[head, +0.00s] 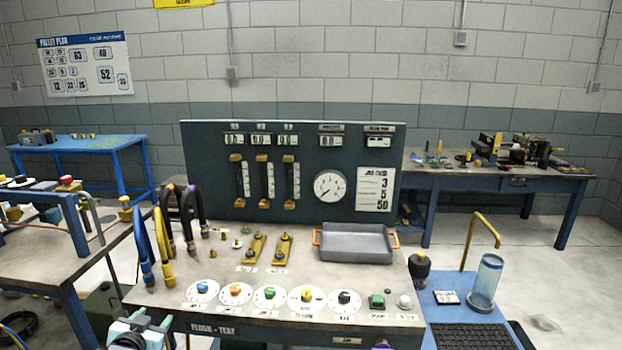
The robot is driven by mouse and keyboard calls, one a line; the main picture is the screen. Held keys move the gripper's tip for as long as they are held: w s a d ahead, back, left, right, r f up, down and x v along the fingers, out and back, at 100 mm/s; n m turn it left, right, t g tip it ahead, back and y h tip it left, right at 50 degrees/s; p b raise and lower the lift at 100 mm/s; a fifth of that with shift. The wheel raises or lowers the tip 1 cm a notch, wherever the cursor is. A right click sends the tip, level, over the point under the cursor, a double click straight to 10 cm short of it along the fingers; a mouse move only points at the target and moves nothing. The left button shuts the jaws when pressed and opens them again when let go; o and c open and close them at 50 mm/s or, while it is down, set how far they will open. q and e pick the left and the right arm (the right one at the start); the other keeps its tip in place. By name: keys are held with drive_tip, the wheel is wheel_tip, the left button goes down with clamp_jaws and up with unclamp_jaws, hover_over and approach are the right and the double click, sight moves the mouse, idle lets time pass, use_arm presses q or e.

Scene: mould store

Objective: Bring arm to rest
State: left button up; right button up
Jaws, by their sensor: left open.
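My left gripper (148,329) shows at the bottom left edge, in front of the left front corner of the test bench (215,270). It is open, and I see nothing between its fingers. Most of that arm is outside the picture. My right gripper is not in view. The bench carries a dark upright panel (225,150) with flow tubes, small displays and a round gauge (331,186). Dials with coloured knobs line its front edge.
Blue and yellow hoses (162,245) hang at the bench's left side, close to my left gripper. A grey tray (355,242) sits on the bench at right. A clear cylinder (487,282) stands on a blue surface beyond. Another blue table (80,143) stands back left.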

use_arm(q)
drive_tip(key=s+d+f+g+h, duration=0.1)
drive_tip(key=s+d+f, duration=0.4)
drive_tip(key=s+f, duration=0.45)
drive_tip(key=s+d+f+g+h, duration=0.1)
drive_tip(key=s+d+f+g, duration=0.1)
drive_tip(key=s+d+f, duration=0.75)
drive_tip(key=s+d+g, duration=0.1)
drive_tip(key=s+d, duration=0.1)
drive_tip(key=s, duration=1.1)
drive_tip(key=s+d+g+h, duration=0.1)
drive_tip(key=s, duration=1.2)
drive_tip(key=shift+s+d+g, duration=0.15)
drive_tip(key=shift+d+g, duration=0.15)
drive_tip(key=shift+d, duration=0.1)
drive_tip(key=shift+f+n, duration=0.1)
drive_tip(key=shift+n, duration=0.2)
